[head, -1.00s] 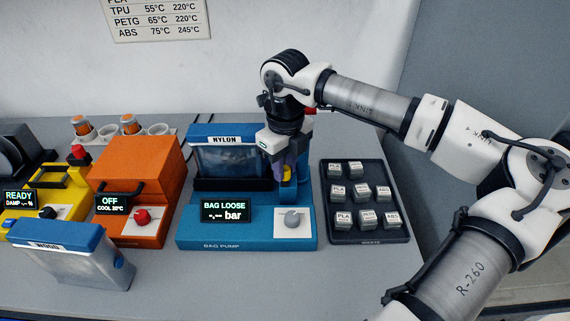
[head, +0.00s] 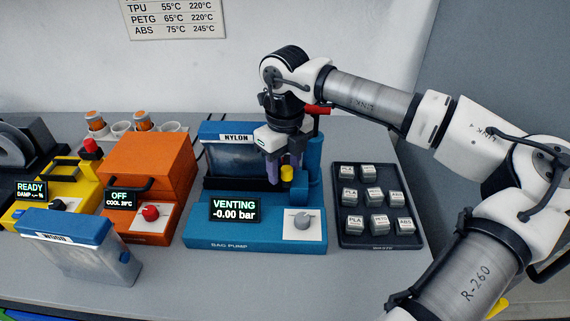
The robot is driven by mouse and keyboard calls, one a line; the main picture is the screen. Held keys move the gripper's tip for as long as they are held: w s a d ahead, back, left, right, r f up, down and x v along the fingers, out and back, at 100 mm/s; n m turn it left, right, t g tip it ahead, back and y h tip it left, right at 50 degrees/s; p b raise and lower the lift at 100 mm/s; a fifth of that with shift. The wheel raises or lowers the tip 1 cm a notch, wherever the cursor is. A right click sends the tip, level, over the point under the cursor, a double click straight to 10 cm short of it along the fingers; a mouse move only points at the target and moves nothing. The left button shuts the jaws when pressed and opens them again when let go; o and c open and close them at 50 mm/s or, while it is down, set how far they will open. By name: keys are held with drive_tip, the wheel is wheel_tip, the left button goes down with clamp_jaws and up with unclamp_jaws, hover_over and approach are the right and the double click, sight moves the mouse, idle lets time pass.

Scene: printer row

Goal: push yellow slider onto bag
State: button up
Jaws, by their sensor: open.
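The yellow slider (head: 287,173) shows on the right side of the blue bag pump (head: 240,238), beside the blue-topped bag labelled NYLON (head: 228,160) in the pump's black holder. My gripper (head: 284,174) points down there, its fingers open, with the slider showing between or just in front of them; I cannot tell whether they touch it. The slider appears to be at the bag's right edge, but the gripper hides the exact contact. The pump's display (head: 234,208) reads VENTING, -0.00 bar.
A red handle (head: 318,109) on a blue post stands right behind my gripper. A dark tray of label blocks (head: 378,240) lies to the right. An orange dryer (head: 150,165), a yellow unit (head: 80,180) and a WOOD bag (head: 85,250) are on the left.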

sight(285, 168)
wheel_tip(285, 168, up, 14)
drive_tip(key=b, duration=0.2)
idle(0.4)
drive_tip(key=shift+d, duration=0.1)
